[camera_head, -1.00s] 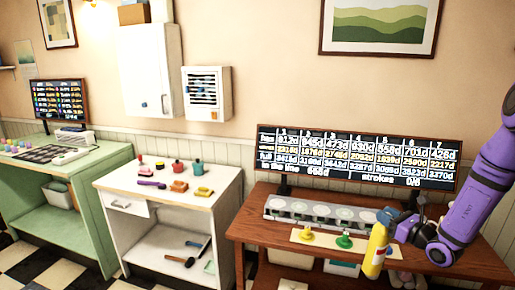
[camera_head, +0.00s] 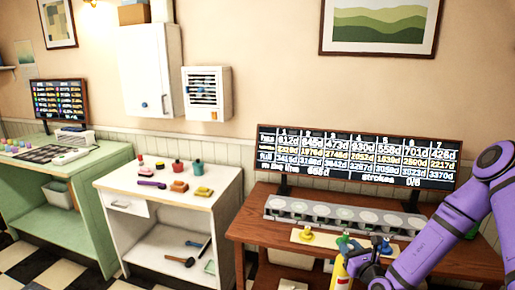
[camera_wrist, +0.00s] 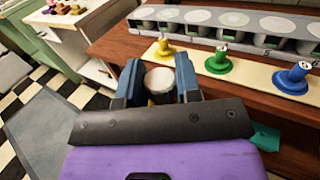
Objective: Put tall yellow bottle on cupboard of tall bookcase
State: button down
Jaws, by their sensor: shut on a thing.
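The tall yellow bottle (camera_head: 339,268) is upright at the bottom edge of the head view, in front of the brown table. Its lower part is cut off. My gripper (camera_head: 356,262) is shut on it near its top. In the wrist view the bottle's round white top (camera_wrist: 161,80) shows between the two blue fingers of my gripper (camera_wrist: 160,76). Most of its body is hidden there. I cannot make out a tall bookcase in these frames. A white wall cupboard (camera_head: 146,65) with a closed door hangs at the upper left.
The brown table (camera_head: 250,228) holds a scoreboard screen (camera_head: 360,157), a row of grey cups and a cream strip with yellow, green and blue knobs. A white workbench (camera_head: 130,188) bears small coloured objects. A green desk (camera_head: 30,180) stands farther left. Checkered floor lies open before them.

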jog(key=h, duration=0.1)
jog(key=s+m+h, duration=0.1)
jog(key=shift+s+d+f+m+t+h, duration=0.1)
jog(key=shift+s+f+m+t+h, duration=0.1)
jog(key=shift+f+m+t+h, duration=0.1)
jog(key=shift+s+d+m+h, duration=0.15)
jog(key=shift+s+m+h, duration=0.4)
jog(key=shift+h, duration=0.35)
jog(key=shift+w, duration=0.1)
jog(key=shift+f, duration=0.1)
jog(key=shift+d, duration=0.1)
